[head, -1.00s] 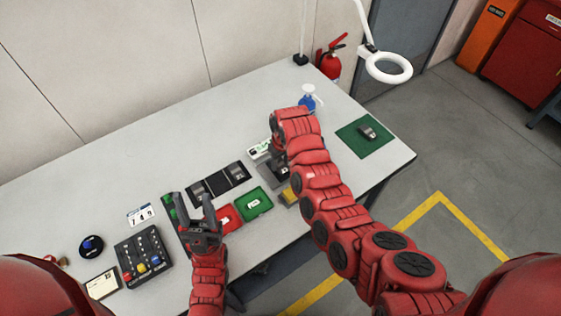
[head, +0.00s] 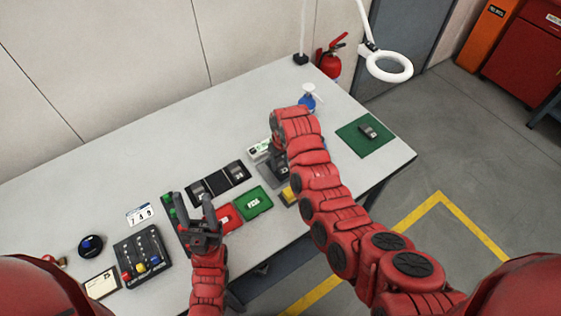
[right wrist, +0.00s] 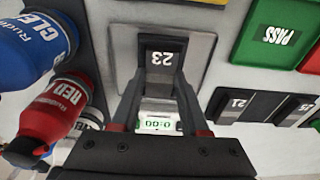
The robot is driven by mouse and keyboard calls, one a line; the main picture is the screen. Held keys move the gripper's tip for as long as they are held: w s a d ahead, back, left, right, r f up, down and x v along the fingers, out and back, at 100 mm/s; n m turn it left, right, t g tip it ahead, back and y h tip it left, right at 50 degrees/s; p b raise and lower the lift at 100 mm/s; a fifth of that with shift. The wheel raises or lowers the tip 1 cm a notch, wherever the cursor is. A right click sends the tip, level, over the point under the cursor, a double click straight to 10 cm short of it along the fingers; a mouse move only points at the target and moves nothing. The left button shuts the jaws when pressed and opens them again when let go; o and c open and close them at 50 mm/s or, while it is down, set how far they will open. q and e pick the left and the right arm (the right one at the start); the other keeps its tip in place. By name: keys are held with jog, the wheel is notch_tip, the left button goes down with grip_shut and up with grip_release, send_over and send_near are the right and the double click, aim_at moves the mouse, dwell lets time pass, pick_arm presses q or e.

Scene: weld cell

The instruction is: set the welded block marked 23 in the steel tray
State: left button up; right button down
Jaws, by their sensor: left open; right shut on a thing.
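The block marked 23 (right wrist: 162,60) is dark with a pale number. In the right wrist view my right gripper (right wrist: 160,98) is shut on it, one finger on each side. A grey square with rounded corners (right wrist: 125,58), possibly the steel tray, lies under or just beyond the block. I cannot tell whether the block touches it. In the head view my right arm hides the block and most of this spot. My left gripper (head: 194,208) is open and empty over the bench's front part, left of a red tray (head: 231,216).
A black rack (head: 220,181) holds blocks, 21 and 25 among them. A green PASS tray (head: 262,209) is beside the red one. A small green display (right wrist: 158,124) lies below the gripper. Blue (right wrist: 35,48) and red (right wrist: 55,105) bottles stand close on the left. A control box (head: 142,253) is at front left.

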jog(key=shift+c, duration=1.7)
grip_release()
jog(key=shift+r+p, duration=0.45)
jog(key=shift+r, duration=0.75)
jog(key=shift+r+p, duration=0.55)
jog(key=shift+r, duration=1.8)
jog(key=shift+f, duration=0.1)
